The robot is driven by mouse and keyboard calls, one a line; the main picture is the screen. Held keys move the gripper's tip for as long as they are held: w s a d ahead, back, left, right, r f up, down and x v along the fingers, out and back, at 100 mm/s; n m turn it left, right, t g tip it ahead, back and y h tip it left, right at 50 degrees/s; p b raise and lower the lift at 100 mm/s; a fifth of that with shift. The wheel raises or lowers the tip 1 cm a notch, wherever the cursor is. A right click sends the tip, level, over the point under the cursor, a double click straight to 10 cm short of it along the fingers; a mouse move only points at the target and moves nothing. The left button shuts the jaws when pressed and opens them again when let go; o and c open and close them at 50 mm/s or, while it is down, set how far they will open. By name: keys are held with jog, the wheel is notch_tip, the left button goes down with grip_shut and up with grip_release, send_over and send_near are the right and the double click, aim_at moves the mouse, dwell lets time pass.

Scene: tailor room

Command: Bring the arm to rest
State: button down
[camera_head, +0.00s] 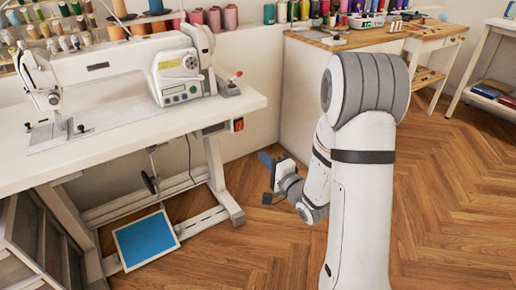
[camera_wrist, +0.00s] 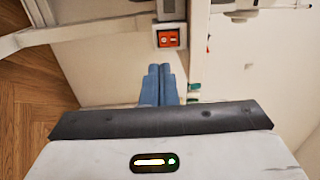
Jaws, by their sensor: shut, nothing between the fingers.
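My arm reaches down over the wood floor in the head view, to the right of the sewing table. My gripper (camera_head: 268,161) hangs low beside the table's right end, seen from the side and partly behind my own wrist. In the wrist view my gripper's blue fingers (camera_wrist: 159,83) are side by side and shut with nothing between them. They point toward the table's end, where a red switch box (camera_wrist: 168,39) shows. No object is held.
The white sewing table (camera_head: 225,105) carries a sewing machine (camera_head: 120,67). A blue-topped pedal (camera_head: 146,240) lies below it. A wooden-topped cabinet (camera_head: 300,80) stands behind my arm. A white shelf (camera_head: 490,70) is at the far right. Open herringbone floor (camera_head: 460,220) lies at right.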

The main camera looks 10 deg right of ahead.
jog(key=shift+s+d, duration=0.1)
jog(key=shift+s, duration=0.2)
jog(key=s+d+r+n+g+h+p, duration=0.2)
jog(key=d+r+n+g+h+p, duration=0.15)
jog(key=r+p, duration=0.55)
jog(key=s+d+r+n+g+h+p, duration=0.2)
jog(key=r+n+h+p, duration=0.15)
jog(key=r+p, duration=0.55)
jog(key=s+a+r+n+g+p, duration=0.2)
jog(key=s+r+n+g+p, duration=0.3)
jog(key=s+r, duration=1.4)
jog(key=s+g+p, duration=0.2)
jog(key=g+p, duration=0.1)
jog(key=p, duration=0.4)
jog(key=shift+s+n+h+p, duration=0.35)
jog(key=shift+n+h+p, duration=0.05)
jog(key=shift+a+g, duration=0.1)
jog(key=shift+g, duration=0.15)
